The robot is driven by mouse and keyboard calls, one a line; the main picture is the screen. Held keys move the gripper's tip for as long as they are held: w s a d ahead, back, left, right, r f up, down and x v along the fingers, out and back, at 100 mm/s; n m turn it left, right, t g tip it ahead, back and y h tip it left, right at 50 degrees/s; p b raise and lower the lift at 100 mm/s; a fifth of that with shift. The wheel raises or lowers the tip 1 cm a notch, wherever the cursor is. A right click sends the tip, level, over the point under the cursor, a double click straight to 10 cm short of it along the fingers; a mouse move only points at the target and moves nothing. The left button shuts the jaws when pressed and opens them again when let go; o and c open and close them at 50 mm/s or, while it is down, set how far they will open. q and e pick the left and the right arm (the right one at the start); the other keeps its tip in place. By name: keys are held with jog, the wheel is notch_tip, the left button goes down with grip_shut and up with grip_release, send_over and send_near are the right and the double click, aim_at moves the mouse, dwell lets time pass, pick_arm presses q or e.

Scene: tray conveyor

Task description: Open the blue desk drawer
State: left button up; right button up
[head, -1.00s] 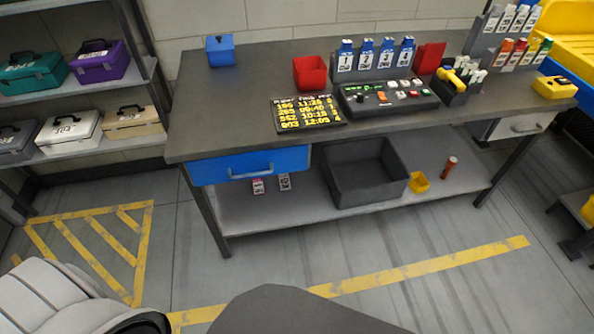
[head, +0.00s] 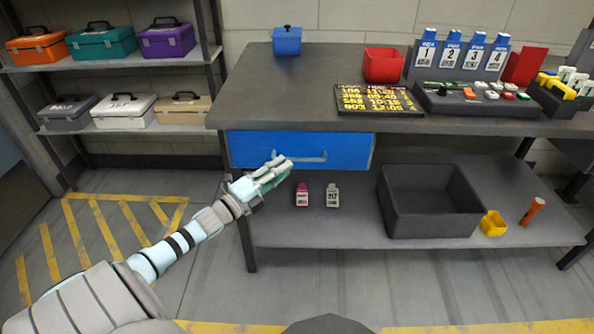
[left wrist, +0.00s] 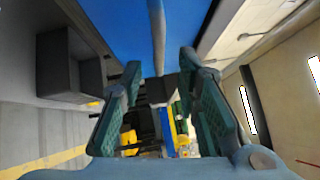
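The blue desk drawer (head: 345,147) is under the left part of the desk top and looks shut. Its handle (head: 312,156) is a horizontal bar on the drawer front. My left gripper (head: 278,170) is in front of the drawer, its fingertips over the left end of the handle. In the left wrist view my left gripper (left wrist: 160,90) is open, its green fingers apart with nothing held. There the handle (left wrist: 158,30) runs in line with the gap between the fingers, in front of the blue drawer (left wrist: 105,22). I cannot tell whether the fingers touch it. My right gripper is not in view.
The grey desk (head: 250,105) has a lower shelf holding a dark bin (head: 430,222) and small bottles (head: 302,194). Its front left leg (head: 246,243) stands below my left gripper. A storage rack (head: 145,131) with toolboxes is at the left. Floor before the desk is clear.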

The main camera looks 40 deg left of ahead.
aim_at(297, 159)
pick_arm(q)
jog(key=w, duration=0.4)
jog(key=w+d, duration=0.1)
jog(key=w, duration=0.1)
jog(key=shift+r+b, duration=0.35)
grip_shut()
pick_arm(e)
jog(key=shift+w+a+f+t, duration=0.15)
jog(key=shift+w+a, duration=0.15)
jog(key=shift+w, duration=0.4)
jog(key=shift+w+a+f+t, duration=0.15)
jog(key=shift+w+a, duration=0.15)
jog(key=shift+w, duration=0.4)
